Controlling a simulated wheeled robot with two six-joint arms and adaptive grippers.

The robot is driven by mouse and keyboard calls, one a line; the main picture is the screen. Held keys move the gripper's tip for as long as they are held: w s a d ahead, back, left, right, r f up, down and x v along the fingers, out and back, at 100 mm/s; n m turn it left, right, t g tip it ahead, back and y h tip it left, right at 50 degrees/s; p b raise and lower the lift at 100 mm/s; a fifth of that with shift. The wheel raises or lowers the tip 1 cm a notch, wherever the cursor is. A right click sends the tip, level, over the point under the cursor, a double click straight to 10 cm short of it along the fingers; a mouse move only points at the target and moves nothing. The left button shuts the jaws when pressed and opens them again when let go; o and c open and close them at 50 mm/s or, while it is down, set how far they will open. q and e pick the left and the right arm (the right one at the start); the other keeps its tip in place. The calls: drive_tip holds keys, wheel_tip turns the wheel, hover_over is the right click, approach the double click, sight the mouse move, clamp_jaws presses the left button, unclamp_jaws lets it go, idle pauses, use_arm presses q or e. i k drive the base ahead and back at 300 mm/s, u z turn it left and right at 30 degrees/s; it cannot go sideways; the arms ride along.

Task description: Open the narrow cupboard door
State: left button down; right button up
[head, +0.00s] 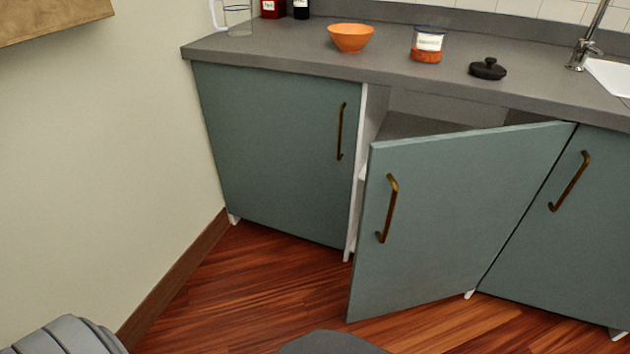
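A grey-green cupboard door (455,215) in the middle of the counter front stands partly open. It is attached on its right side, and its left edge is swung out toward me. Its upright brass handle (387,209) is near that free edge. Behind it, the white side panel (371,125) and part of the dim inside show; the door hides the rest. The door to its left (280,150) is shut, with a brass handle (341,132). The door to its right (570,235) is also shut, with a handle (569,181). Neither of my grippers is in view.
The grey countertop (290,57) holds an orange bowl (351,37), a labelled jar (428,45), a black lid (488,69) and a glass jug (237,18). A sink (612,76) is at right. A wall stands at left. Wooden floor (250,285) before the cupboards is clear.

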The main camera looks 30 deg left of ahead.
sight(437, 211)
drive_tip(key=u, duration=1.7)
drive_tip(key=i, duration=1.15)
drive_tip(key=z, duration=1.8)
